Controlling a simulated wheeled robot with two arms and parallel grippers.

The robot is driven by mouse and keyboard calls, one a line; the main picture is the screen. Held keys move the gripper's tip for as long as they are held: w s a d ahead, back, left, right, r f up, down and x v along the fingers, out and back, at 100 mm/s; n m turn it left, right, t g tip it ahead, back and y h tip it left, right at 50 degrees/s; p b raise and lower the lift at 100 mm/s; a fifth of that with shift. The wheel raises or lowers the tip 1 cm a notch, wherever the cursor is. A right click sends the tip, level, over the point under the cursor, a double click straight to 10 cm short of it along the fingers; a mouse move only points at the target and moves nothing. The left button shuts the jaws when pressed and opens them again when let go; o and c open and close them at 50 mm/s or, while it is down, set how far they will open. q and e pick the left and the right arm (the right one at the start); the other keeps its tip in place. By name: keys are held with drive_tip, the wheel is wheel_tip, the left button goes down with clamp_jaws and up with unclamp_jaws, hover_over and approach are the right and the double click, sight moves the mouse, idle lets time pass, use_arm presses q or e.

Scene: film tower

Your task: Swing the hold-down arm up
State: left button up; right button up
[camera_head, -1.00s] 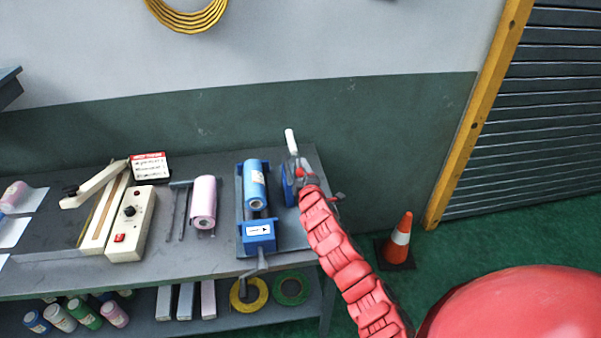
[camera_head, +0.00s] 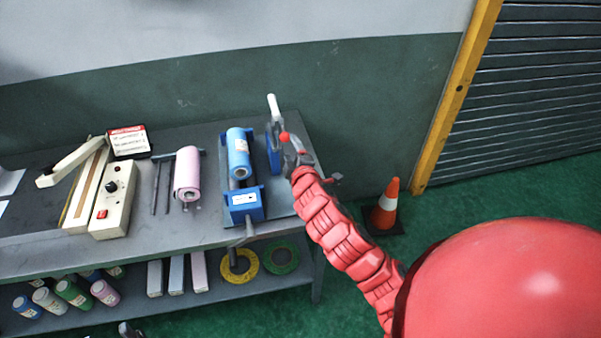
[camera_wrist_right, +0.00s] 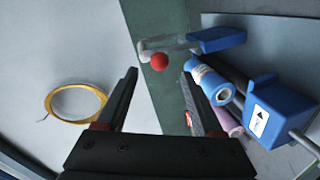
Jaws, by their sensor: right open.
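The hold-down arm appears to be the grey lever (camera_head: 276,127) with a white end (camera_head: 273,106) and a red ball knob (camera_head: 284,136), beside a blue upright bracket (camera_head: 273,157) at the bench's back right. In the right wrist view the red knob (camera_wrist_right: 159,62) shows between and beyond the fingertips, with the lever (camera_wrist_right: 172,46) running to the blue bracket (camera_wrist_right: 217,39). My right gripper (camera_head: 297,154) is open close to the knob; I cannot tell if it touches. It also shows in the wrist view (camera_wrist_right: 160,75). A small grey piece at the bottom edge may be my left gripper (camera_head: 130,330).
A blue film roll (camera_head: 238,153) in its blue stand (camera_head: 244,205) is left of the lever. A pink roll (camera_head: 187,173) and a cream sealer (camera_head: 115,200) stand farther left. Tape rolls lie on the lower shelf. An orange cone (camera_head: 384,205) stands right of the bench (camera_head: 50,255).

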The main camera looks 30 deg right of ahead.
drive_tip(key=p+v, duration=0.4)
drive_tip(key=v, duration=0.5)
drive_tip(key=shift+s+r, duration=0.15)
drive_tip(key=shift+a, duration=0.1)
